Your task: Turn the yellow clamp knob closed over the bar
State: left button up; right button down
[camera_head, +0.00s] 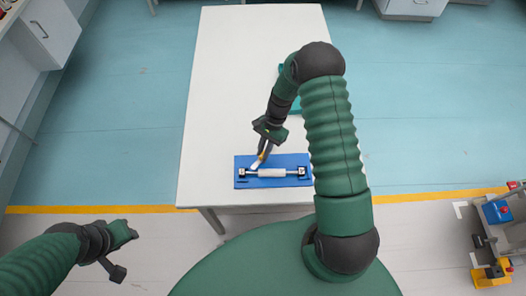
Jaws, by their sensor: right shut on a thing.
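A blue base (244,183) lies on the white table near its front edge. A thin bar (290,173) with a white roll (271,173) on it runs across the base between dark end supports. The yellow clamp knob (263,155) shows as a small patch at the left part of the base. My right gripper (262,158) reaches down from above and is shut on the knob, partly covering it. My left gripper (117,273) hangs away from the table at the lower left; its jaws are too small to read.
The white table (230,70) is mostly bare. A teal object (282,69) lies behind my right arm, largely hidden. A cart with blue and yellow parts (496,212) stands at the right edge. A white cabinet (45,32) stands at the upper left.

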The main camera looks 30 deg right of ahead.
jog(key=n, duration=0.2)
jog(key=n+g, duration=0.1)
jog(key=n, duration=0.1)
jog(key=shift+w+d+h+b, duration=0.15)
jog(key=shift+w+h+b, duration=0.05)
jog(key=shift+h+b, duration=0.2)
jog(key=shift+w+n+g+h, duration=0.15)
jog(key=shift+n+g+h, duration=0.4)
jog(key=shift+n, duration=1.35)
jog(key=shift+r, duration=0.1)
jog(key=c, duration=1.7)
grip_release()
jog(key=shift+c, duration=0.2)
jog(key=o, duration=0.3)
jog(key=shift+w+f, duration=0.1)
jog(key=shift+f, duration=0.1)
jog(key=shift+r, duration=0.1)
